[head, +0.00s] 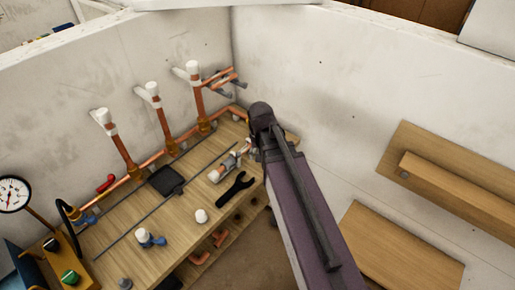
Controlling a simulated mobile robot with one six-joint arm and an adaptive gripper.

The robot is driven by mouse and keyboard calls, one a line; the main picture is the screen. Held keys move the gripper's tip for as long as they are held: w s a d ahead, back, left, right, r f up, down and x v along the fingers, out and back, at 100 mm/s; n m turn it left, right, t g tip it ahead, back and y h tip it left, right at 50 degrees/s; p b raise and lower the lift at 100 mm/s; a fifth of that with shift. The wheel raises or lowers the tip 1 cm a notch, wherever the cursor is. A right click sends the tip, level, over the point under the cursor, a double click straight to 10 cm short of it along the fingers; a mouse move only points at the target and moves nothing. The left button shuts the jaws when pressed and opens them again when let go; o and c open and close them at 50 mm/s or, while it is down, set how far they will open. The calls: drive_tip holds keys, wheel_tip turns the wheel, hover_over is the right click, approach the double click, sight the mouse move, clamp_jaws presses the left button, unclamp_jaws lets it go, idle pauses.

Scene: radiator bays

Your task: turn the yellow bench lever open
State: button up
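I cannot make out a yellow lever on the wooden bench (185,213) in the head view. A red lever (105,183) sits by the copper pipe at the back left of the bench. Small blue-handled fittings, one of them a white-capped valve (147,238), sit near the front left. My purple and dark arm reaches up across the middle of the view and covers the bench's right end. My gripper does not show, so its state and hold are hidden.
Copper risers with white heads (155,105) stand along the bench's back. A black wrench (236,187), a white and copper fitting (228,166) and a white cap (201,215) lie on the bench. A gauge (12,194) is at left; wooden panels (400,250) are at right.

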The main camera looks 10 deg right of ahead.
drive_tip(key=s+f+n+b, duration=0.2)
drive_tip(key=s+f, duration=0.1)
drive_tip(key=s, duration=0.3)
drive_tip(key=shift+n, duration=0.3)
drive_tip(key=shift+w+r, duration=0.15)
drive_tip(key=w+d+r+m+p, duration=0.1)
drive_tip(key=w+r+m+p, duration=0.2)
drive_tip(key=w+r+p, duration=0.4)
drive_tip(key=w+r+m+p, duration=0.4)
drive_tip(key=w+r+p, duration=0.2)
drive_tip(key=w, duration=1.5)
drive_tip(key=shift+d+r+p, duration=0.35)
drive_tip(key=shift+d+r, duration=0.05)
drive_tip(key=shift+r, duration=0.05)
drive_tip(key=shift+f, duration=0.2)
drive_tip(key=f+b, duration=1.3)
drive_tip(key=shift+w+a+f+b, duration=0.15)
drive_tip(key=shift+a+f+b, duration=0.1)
drive_tip(key=shift+b, duration=0.15)
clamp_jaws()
